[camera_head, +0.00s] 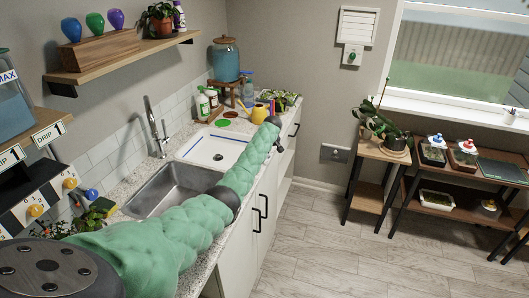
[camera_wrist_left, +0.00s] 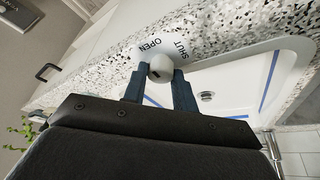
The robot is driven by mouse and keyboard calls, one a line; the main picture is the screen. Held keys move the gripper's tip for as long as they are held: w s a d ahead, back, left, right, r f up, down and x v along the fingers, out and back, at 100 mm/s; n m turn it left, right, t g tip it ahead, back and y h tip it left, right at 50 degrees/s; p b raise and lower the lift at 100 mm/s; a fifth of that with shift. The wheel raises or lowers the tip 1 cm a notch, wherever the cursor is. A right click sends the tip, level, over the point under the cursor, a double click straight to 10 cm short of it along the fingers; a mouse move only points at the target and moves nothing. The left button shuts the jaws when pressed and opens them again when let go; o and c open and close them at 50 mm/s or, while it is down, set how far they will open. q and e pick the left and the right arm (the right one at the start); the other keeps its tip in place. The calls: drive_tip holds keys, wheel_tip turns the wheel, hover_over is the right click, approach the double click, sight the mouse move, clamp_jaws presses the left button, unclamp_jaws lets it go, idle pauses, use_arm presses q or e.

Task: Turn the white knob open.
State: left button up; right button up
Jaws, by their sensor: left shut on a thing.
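The white knob (camera_wrist_left: 161,64) is round and sits on the speckled counter, with the words OPEN (camera_wrist_left: 150,45) and SHUT (camera_wrist_left: 180,49) printed beside it. A small dark mark shows on its near side. My left gripper (camera_wrist_left: 160,73) has one dark finger on each side of the knob and is shut on it. In the head view my green-sleeved left arm reaches across the counter, and its gripper (camera_head: 274,121) is at the counter's far front edge. The knob cannot be made out there. My right gripper is not in view.
A white basin (camera_head: 205,146) with blue lines lies left of my forearm, and a steel sink (camera_head: 165,191) with a faucet (camera_head: 155,127) is nearer. The floor (camera_head: 320,235) to the right is clear.

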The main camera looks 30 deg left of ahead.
use_arm(q)
drive_tip(key=shift+w+r, duration=0.1)
drive_tip(key=shift+r, duration=0.1)
drive_tip(key=o, duration=0.9)
drive_tip(key=shift+o, duration=0.4)
drive_tip(key=shift+f, duration=0.1)
drive_tip(key=shift+d+r+b, duration=0.2)
drive_tip(key=shift+r+b, duration=0.1)
drive_tip(key=shift+r, duration=0.1)
drive_tip(key=shift+b+v, duration=0.45)
drive_tip(key=shift+v, duration=0.65)
drive_tip(key=shift+b+v, duration=0.7)
drive_tip(key=shift+v, duration=1.75)
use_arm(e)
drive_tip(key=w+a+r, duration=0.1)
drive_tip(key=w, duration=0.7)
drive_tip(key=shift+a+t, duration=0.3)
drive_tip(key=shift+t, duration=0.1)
